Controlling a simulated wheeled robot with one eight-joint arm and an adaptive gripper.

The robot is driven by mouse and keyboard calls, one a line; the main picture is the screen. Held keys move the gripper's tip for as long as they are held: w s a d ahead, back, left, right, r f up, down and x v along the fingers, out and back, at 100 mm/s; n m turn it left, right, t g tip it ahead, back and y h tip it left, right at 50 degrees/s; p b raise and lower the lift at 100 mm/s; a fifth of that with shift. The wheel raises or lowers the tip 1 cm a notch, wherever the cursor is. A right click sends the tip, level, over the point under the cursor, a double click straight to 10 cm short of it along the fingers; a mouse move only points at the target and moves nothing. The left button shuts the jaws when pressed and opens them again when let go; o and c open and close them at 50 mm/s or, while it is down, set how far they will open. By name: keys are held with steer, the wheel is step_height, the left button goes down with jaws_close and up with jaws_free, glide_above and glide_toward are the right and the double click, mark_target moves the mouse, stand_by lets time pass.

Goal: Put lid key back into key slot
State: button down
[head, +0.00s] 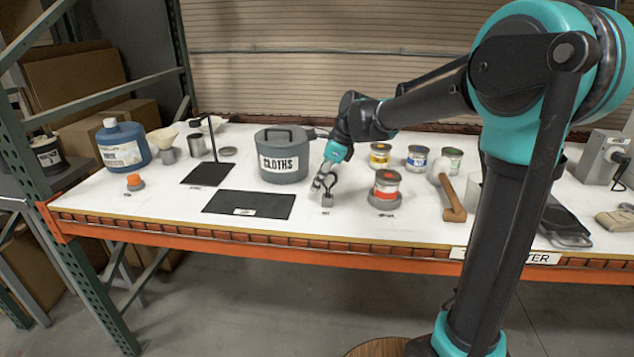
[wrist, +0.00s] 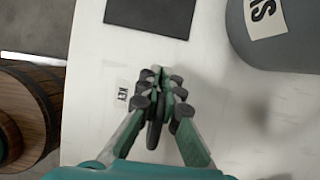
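The lid key (head: 333,182) shows in the head view as a dark loop standing upright just above the small grey key slot block (head: 327,200). I cannot tell how far its lower end is in the slot. My gripper (head: 319,183) is at the loop, pointing down at the slot. In the wrist view the fingers of my gripper (wrist: 161,82) come close together, with the dark lid key (wrist: 155,135) between them. The fingers hide the slot block there. A KEY label (wrist: 122,97) lies just left of the fingers.
The grey CLOTHS pot (head: 283,160) stands behind and left of my gripper. A red-labelled can (head: 387,185) stands to the right, with other cans behind. A black mat (head: 249,205) lies to the left. The table's orange front edge (head: 300,250) is close by.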

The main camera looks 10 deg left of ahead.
steer(key=shift+f, duration=0.6)
steer(key=c, duration=1.6)
jaws_free()
steer(key=shift+c, duration=0.2)
